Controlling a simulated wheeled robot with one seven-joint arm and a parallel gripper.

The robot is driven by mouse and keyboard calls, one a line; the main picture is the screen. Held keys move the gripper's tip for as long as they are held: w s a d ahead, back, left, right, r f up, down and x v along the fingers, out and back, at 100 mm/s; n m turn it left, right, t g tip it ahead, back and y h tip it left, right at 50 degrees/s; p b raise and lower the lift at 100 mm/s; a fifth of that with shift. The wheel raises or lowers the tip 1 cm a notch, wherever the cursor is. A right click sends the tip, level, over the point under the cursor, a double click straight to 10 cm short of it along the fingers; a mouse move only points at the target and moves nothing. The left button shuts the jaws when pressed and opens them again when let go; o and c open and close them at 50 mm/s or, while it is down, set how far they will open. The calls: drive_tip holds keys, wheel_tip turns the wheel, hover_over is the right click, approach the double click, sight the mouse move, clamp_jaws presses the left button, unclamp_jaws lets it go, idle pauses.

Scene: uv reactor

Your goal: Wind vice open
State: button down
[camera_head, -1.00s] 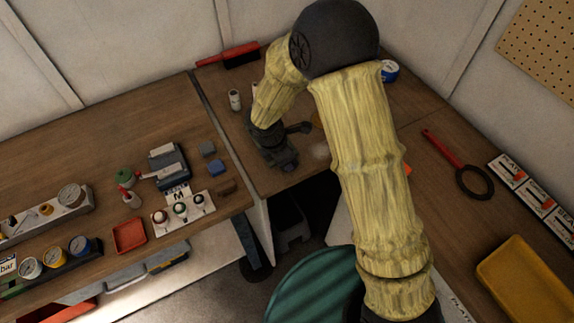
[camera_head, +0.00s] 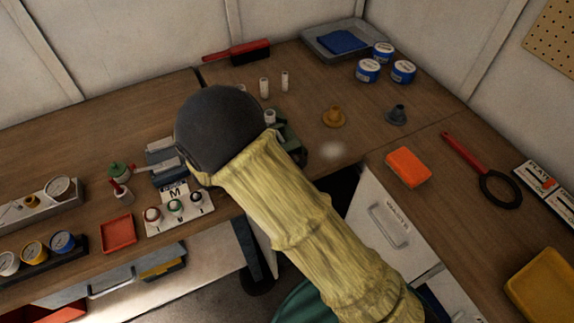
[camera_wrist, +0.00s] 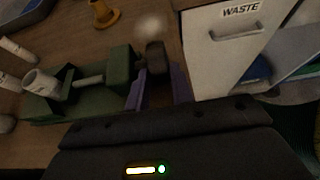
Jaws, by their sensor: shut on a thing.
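The green vice (camera_wrist: 119,68) lies across the left and middle of the wrist view. A bare rod (camera_wrist: 88,82) shows between its green blocks. A dark handle (camera_wrist: 156,58) sits at its right end, near the bench edge. My gripper (camera_wrist: 160,82) has purple fingers either side of this handle and is shut on it. In the head view only a green part of the vice (camera_head: 292,140) shows past my arm. My gripper is hidden there behind my arm.
A yellow-brown flanged piece (camera_head: 334,117) and a grey one (camera_head: 397,115) stand on the bench to the right. The white WASTE drawer front (camera_wrist: 218,50) is close right of my gripper. An orange block (camera_head: 408,166) lies further right.

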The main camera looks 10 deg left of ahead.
drive_tip(key=shift+a+f+t+h, duration=0.1)
drive_tip(key=shift+f+t+h, duration=0.25)
drive_tip(key=shift+h, duration=0.35)
drive_tip(key=c, duration=1.5)
unclamp_jaws()
drive_tip(key=shift+r, duration=0.1)
wheel_tip(320, 180, up, 10)
drive_tip(key=shift+b, duration=0.4)
